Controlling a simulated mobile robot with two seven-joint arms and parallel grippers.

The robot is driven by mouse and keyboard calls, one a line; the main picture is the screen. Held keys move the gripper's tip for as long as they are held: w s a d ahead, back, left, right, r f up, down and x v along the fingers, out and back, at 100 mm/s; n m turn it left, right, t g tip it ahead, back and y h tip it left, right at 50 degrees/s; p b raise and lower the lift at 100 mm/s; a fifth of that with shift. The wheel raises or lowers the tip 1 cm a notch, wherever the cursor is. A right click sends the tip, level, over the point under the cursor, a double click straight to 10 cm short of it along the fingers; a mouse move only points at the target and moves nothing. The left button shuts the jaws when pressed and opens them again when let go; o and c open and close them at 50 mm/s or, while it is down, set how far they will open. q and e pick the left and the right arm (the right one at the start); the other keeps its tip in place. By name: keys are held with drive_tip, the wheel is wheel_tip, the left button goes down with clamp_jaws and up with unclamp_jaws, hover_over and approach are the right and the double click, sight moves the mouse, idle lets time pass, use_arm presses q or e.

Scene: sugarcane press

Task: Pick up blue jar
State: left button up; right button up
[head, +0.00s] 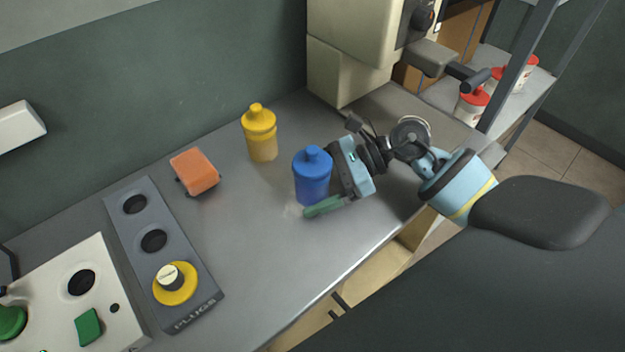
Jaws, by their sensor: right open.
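The blue jar (312,178) stands upright on the grey worktop in the head view, with a domed, knobbed lid. My right gripper (318,188) reaches it from the right, low at the jar's side. It is open, and one green finger shows in front of the jar's lower right side. The other finger is hidden, apparently behind the jar. I cannot tell whether the fingers touch the jar. My left gripper is not clearly in view.
A yellow jar (260,135) stands behind the blue one. An orange block (195,172) lies further left. A grey plugs panel (190,262) and a white control panel (65,300) are at front left. A beige machine (350,60) stands behind. The front middle worktop (265,240) is clear.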

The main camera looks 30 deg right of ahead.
sight(312, 172)
drive_tip(key=shift+c, duration=0.5)
drive_tip(key=c, duration=1.1)
drive_tip(key=shift+c, duration=0.2)
drive_tip(key=shift+r, duration=0.1)
drive_tip(key=shift+r, duration=0.75)
wheel_tip(312, 172, up, 2)
drive_tip(key=s+d, duration=0.1)
drive_tip(key=s, duration=0.4)
drive_tip(key=s+d+r+b, duration=0.1)
drive_tip(key=s+d, duration=0.1)
drive_tip(key=s, duration=0.3)
drive_tip(key=s+d+b, duration=0.1)
drive_tip(key=s+d, duration=0.1)
drive_tip(key=s, duration=0.3)
drive_tip(key=shift+s+r, duration=0.1)
drive_tip(key=shift+r, duration=0.1)
